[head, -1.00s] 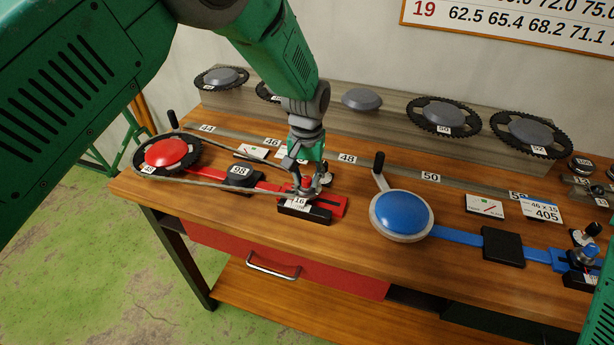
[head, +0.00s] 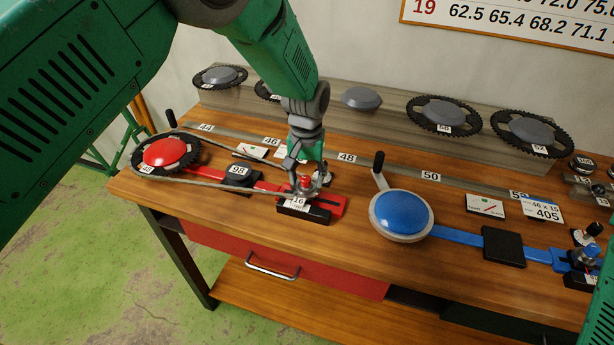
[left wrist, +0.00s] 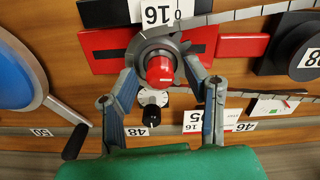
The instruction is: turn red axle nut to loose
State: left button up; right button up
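The red axle nut (head: 305,183) stands upright on the hub at the right end of the red rail (head: 268,187). In the left wrist view the red axle nut (left wrist: 160,69) has a pale mark on its face. My left gripper (head: 303,172) is over it, with its fingers (left wrist: 162,76) spread on either side of the nut. Gaps show between the fingers and the red cap, so it looks open. The "16" block (head: 304,213) is in front. My right gripper is not in view; only part of my right arm shows at the right edge.
A chain (head: 225,185) runs from the red crank disc's chainring (head: 166,155) to the hub. A black-knobbed dial (left wrist: 152,110) sits close behind the nut. The blue disc (head: 402,213) and blue rail (head: 458,236) lie to the right. Spare chainrings (head: 443,115) stand at the back.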

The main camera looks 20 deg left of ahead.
aim_at(306, 177)
pick_arm(q)
notch_tip(306, 177, up, 12)
dwell(0.6)
